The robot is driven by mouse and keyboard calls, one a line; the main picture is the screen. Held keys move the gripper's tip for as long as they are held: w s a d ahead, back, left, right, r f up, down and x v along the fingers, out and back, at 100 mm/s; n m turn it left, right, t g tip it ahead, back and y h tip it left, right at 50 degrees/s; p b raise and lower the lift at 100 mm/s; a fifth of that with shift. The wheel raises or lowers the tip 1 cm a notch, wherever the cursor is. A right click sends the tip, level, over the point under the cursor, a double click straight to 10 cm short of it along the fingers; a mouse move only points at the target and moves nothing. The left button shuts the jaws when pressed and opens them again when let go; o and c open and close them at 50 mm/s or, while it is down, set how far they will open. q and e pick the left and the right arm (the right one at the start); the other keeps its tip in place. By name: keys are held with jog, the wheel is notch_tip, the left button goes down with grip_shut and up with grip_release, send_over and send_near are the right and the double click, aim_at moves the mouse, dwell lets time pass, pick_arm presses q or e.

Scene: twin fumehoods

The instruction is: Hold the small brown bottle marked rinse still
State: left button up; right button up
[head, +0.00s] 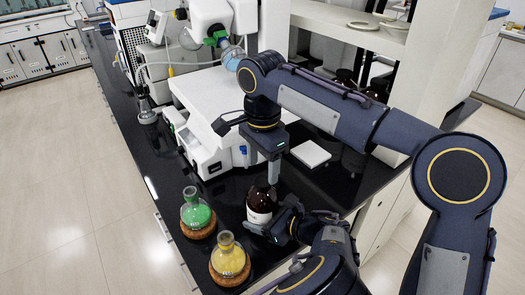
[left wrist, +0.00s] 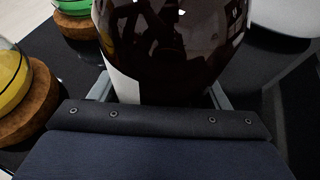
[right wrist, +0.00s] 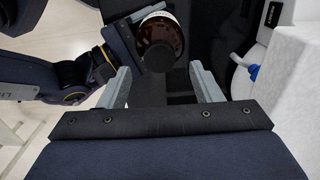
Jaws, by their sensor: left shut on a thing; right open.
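A brown bottle (head: 261,203) with a dark cap and a white label stands upright at the bench's near part; I cannot read the label. My left gripper (head: 268,228) is shut on its lower body from the right. In the left wrist view, the bottle (left wrist: 165,45) fills the space between the fingers. My right gripper (head: 266,166) is open and empty, pointing down just above the bottle. In the right wrist view, the dark cap (right wrist: 158,56) lies beyond the open fingers, apart from them. Whether the bottle's base touches the bench is unclear.
A green flask (head: 196,213) and a yellow flask (head: 229,260) stand on cork rings left of the bottle, close to it. A white instrument (head: 208,155) stands behind. A flat white block (head: 311,154) lies to the right on the black bench (head: 225,193). Dark bottles stand behind my right arm.

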aim_at(263, 181)
jog(key=shift+f, duration=2)
jog(key=shift+c, duration=0.5)
